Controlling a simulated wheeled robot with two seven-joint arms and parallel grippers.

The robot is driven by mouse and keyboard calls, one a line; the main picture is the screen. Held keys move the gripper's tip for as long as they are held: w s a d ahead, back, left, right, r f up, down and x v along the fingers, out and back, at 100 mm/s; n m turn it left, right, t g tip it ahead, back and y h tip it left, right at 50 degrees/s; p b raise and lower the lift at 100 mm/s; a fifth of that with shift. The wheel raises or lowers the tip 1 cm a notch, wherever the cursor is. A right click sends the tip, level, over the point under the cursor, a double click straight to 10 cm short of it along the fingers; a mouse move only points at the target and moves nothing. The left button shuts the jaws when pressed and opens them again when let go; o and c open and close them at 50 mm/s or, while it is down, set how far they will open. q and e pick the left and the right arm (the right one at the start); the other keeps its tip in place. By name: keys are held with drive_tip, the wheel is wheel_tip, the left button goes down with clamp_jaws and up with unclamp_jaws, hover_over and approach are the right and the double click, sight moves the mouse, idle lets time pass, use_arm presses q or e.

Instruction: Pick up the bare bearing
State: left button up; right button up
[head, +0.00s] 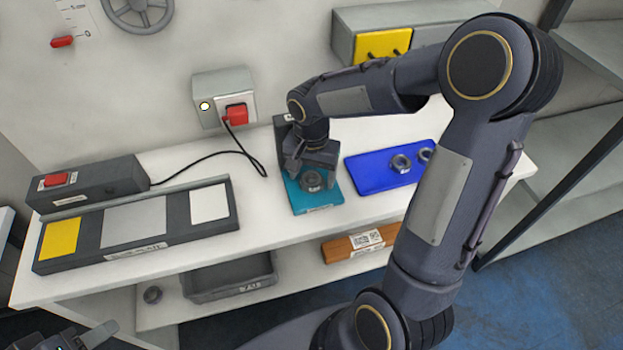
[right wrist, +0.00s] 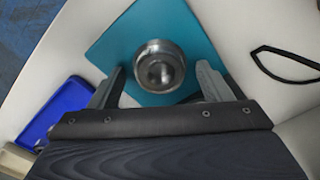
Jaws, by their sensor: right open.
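A grey metal ring-shaped bearing (head: 311,182) sits on a teal mat (head: 300,203) on the white bench. In the right wrist view the bearing (right wrist: 160,66) lies on the teal mat (right wrist: 112,45), between and slightly beyond my fingertips. My right gripper (head: 310,168) is open over the mat, pointing down, with a finger on either side of the bearing (right wrist: 160,70); no contact shows. My left gripper (head: 88,336) is partly in view at the lower left corner, away from the bench top; its jaw opening is unclear.
A blue tray (head: 372,178) with two more ring parts (head: 401,163) stands right of the mat. A dark panel (head: 135,222) with yellow, grey and white patches lies left. A cable (head: 205,168) runs behind.

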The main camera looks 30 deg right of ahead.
drive_tip(key=shift+c, duration=0.4)
drive_tip(key=c, duration=1.1)
drive_tip(key=shift+c, duration=0.2)
drive_tip(key=shift+r, duration=0.15)
drive_tip(key=shift+r, duration=0.65)
drive_tip(key=s+a+r+b, duration=0.2)
drive_tip(key=s+a+r, duration=0.5)
drive_tip(key=s+r, duration=0.4)
drive_tip(key=shift+s+a+r, duration=0.15)
drive_tip(key=shift+s+r, duration=0.1)
drive_tip(key=shift+s, duration=0.25)
